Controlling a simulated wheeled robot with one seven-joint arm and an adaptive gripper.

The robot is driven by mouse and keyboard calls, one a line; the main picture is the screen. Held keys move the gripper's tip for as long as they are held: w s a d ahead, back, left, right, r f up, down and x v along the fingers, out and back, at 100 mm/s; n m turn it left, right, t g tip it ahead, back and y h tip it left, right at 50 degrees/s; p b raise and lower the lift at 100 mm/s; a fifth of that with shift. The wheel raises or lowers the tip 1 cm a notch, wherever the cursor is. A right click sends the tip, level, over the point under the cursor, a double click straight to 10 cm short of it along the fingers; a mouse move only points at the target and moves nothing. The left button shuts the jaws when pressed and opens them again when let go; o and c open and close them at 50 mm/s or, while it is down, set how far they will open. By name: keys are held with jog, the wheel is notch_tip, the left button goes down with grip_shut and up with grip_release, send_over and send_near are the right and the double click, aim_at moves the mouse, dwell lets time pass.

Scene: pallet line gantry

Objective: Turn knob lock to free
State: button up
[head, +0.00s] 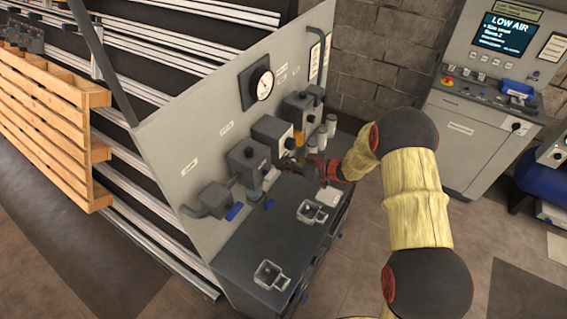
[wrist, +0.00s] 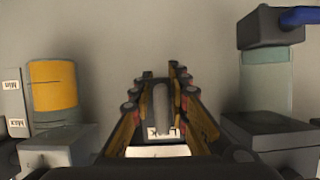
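The lock knob (wrist: 162,101) is a grey upright bar in the middle of the wrist view, with a white plate (wrist: 163,132) lettered LOCK, seen upside down, beside it. My gripper (wrist: 160,78) has its two fingers on either side of the knob, with a narrow gap appearing on each side, so it looks open around it. Contact is hard to judge. In the head view my gripper (head: 292,164) is at the front of the air units on the panel. A grey unit with a white face (head: 284,139) is just behind it.
A unit with an orange bowl (wrist: 54,88) and one with a greenish bowl (wrist: 266,80) flank the knob closely. A round gauge (head: 262,84) is above. The dark bench top (head: 245,238) holds small metal fixtures. A console (head: 470,115) reading LOW AIR stands right.

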jog(key=shift+o, duration=1.1)
jog(key=v, duration=1.2)
